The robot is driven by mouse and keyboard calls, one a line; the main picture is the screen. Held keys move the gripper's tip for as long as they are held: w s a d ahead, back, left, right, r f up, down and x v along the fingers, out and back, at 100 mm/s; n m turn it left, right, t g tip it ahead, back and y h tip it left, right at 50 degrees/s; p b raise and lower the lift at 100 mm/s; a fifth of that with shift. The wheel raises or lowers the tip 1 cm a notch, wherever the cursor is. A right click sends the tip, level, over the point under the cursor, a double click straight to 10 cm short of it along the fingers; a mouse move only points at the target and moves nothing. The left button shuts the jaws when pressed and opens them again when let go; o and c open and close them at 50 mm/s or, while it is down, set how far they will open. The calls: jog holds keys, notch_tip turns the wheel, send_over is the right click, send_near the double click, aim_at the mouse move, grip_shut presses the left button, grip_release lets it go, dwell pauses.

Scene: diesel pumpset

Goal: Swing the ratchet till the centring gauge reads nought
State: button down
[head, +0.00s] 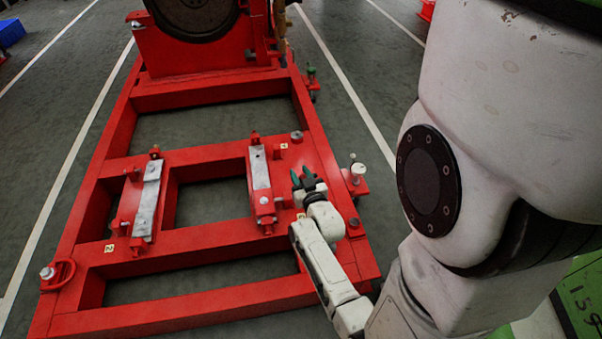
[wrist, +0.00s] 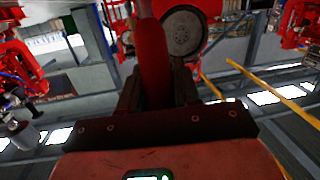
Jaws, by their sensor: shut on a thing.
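In the head view, my gripper (head: 308,182) is over the right rail of the red frame (head: 220,238), close to the right-hand pale mounting pad. In the wrist view, a red bar (wrist: 151,55), seemingly the ratchet handle, stands between my dark fingers, and they are shut on it. The ratchet's head and the far end of the bar are hidden or too small to make out. A small pale round-topped fitting (head: 357,169) stands just right of the frame. I cannot tell whether it is the centring gauge, and no gauge reading is legible.
A dark flywheel (head: 195,12) stands at the frame's far end. Pale pads (head: 146,200) and (head: 260,172) with red clamps lie across the frame. A red ring fitting (head: 57,273) sits at the left corner. Green floor (head: 45,130) with white lines is clear left of the frame.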

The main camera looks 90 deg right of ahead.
jog(key=c, duration=0.9)
grip_release()
jog(key=p+v, duration=0.3)
jog(key=v, duration=0.7)
jog(key=shift+s+a+r, duration=0.1)
jog(key=shift+s+a, duration=0.1)
jog(key=shift+a, duration=0.15)
